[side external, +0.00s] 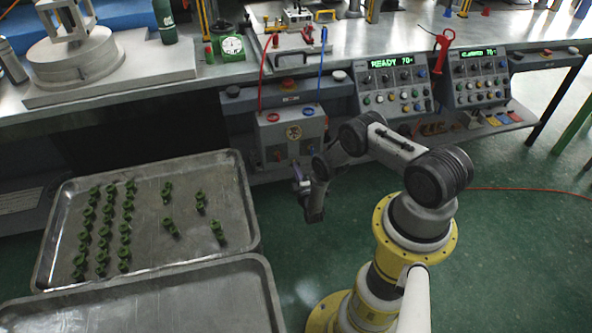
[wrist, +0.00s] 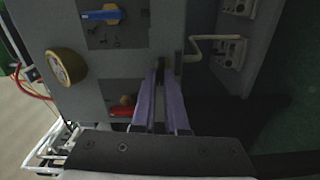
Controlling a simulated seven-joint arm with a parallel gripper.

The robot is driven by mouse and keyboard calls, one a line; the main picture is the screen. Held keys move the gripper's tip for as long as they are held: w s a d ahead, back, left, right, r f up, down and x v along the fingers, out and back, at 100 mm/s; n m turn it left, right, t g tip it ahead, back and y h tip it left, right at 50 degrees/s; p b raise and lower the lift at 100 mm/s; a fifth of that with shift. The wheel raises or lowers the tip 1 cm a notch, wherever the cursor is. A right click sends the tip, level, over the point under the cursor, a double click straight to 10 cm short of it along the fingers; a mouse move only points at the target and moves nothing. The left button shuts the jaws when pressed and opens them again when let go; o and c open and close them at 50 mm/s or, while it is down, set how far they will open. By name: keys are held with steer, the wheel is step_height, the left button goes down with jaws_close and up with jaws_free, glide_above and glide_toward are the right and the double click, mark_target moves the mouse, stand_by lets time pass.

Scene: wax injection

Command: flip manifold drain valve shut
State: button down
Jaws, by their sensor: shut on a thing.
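The manifold (side external: 290,133) is a grey box under the bench front, with red and blue hoses above it. In the wrist view its grey face (wrist: 115,72) carries a blue valve handle (wrist: 101,15) and a red valve handle (wrist: 122,110). My gripper (wrist: 168,68) has purple fingers close together at the manifold's lower edge, right of the red handle. It also shows in the side view (side external: 301,184), just below the box. The fingers are shut on a narrow dark piece, likely the drain valve's handle, mostly hidden between them. The handle's angle cannot be made out.
A round brass-rimmed gauge (wrist: 67,66) protrudes beside the valves. A bent pale rod (wrist: 196,45) and fittings (wrist: 232,52) are to the right of my fingers. A metal tray (side external: 242,205) of green parts lies at left. Control panels (side external: 393,85) stand above right.

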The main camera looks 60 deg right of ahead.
steer(key=shift+n, duration=0.5)
steer(key=c, duration=0.9)
jaws_free()
steer(key=shift+c, duration=0.2)
steer(key=v, duration=1.4)
steer(key=shift+w, duration=0.15)
